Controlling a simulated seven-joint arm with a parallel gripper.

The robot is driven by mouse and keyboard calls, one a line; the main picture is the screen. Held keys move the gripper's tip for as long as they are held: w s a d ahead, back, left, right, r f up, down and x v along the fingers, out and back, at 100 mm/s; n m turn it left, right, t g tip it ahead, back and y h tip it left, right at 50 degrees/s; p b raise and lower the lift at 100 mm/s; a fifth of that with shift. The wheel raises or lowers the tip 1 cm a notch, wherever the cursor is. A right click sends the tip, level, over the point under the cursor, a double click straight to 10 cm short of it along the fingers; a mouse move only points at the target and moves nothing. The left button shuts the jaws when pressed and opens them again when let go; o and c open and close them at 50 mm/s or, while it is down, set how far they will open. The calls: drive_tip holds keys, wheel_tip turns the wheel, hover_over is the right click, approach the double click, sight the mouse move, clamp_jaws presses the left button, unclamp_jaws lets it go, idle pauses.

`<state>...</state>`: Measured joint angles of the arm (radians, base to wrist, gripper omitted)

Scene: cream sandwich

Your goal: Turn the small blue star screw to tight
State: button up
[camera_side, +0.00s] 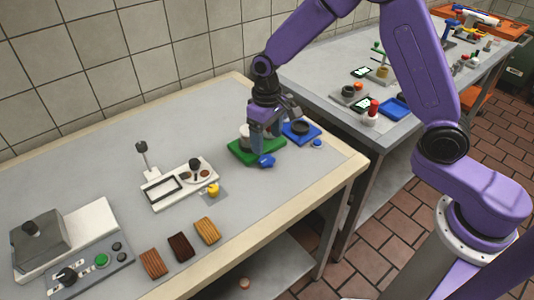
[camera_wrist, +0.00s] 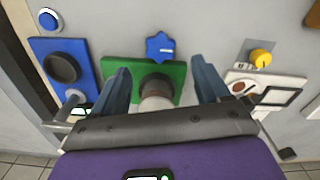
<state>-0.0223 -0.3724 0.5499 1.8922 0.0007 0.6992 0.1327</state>
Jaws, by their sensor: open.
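The small blue star screw (camera_side: 266,160) sits at the near edge of a green block (camera_side: 240,155). In the wrist view the blue star screw (camera_wrist: 160,47) is at the top edge of the green block (camera_wrist: 112,65), with a dark slot or shaft beside it. My gripper (camera_side: 267,138) is open above the green block. In the wrist view my gripper (camera_wrist: 161,75) has its two blue fingers spread either side of a dark round part and a pale cylinder (camera_wrist: 156,92). The star shows between and beyond the fingertips, with neither finger touching it. How tight it is cannot be told.
A blue block with a dark ring (camera_side: 300,130) and a blue round button (camera_side: 317,143) stand close on the right. A white plate device (camera_side: 180,184) with a yellow knob (camera_side: 213,189) is on the left. Brown wafers (camera_side: 180,247) and a grey press (camera_side: 42,245) are further left.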

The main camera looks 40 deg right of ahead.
sight(267, 160)
wheel_tip(267, 160, down, 6)
drive_tip(key=shift+f, duration=0.25)
drive_tip(key=c, duration=1)
